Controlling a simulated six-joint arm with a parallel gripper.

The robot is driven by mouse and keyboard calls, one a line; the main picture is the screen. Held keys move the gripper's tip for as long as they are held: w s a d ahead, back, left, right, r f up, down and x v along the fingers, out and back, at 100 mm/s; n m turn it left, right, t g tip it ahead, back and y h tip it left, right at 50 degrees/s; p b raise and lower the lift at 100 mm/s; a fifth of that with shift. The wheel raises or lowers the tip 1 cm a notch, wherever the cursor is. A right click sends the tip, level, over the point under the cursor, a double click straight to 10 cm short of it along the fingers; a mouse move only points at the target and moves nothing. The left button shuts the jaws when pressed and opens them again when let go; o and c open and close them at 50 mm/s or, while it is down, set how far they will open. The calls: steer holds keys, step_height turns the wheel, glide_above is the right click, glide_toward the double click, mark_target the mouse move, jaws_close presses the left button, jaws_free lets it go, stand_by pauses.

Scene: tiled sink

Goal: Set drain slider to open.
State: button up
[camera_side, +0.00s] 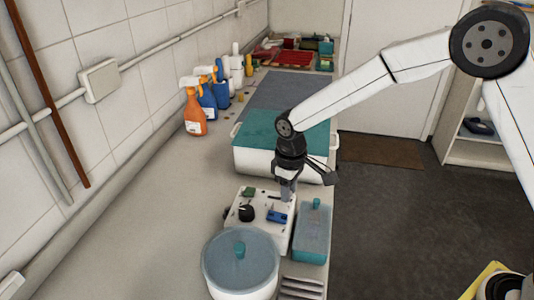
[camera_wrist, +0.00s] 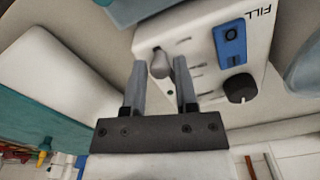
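The white control panel (camera_side: 255,222) lies on the counter, and it also fills the upper middle of the wrist view (camera_wrist: 205,55). A small grey knob (camera_wrist: 160,66), which looks like the drain slider's handle, stands near the panel's edge. My gripper (camera_wrist: 160,66) is open, with one finger on each side of that knob. A gap shows on the left; I cannot tell whether the right finger touches it. In the side view my gripper (camera_side: 287,194) points down at the panel's far right part and hides the knob. No drain labels are legible.
The panel also bears a blue switch (camera_wrist: 230,45) near the word FILL and a black dial (camera_wrist: 240,88). A teal lidded box (camera_side: 313,232) stands close on the right, a round lidded pot (camera_side: 240,265) in front, and a large teal-topped container (camera_side: 260,135) behind.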

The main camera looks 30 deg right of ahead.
jaws_close()
steer(key=shift+r, duration=0.1)
stand_by(1.0)
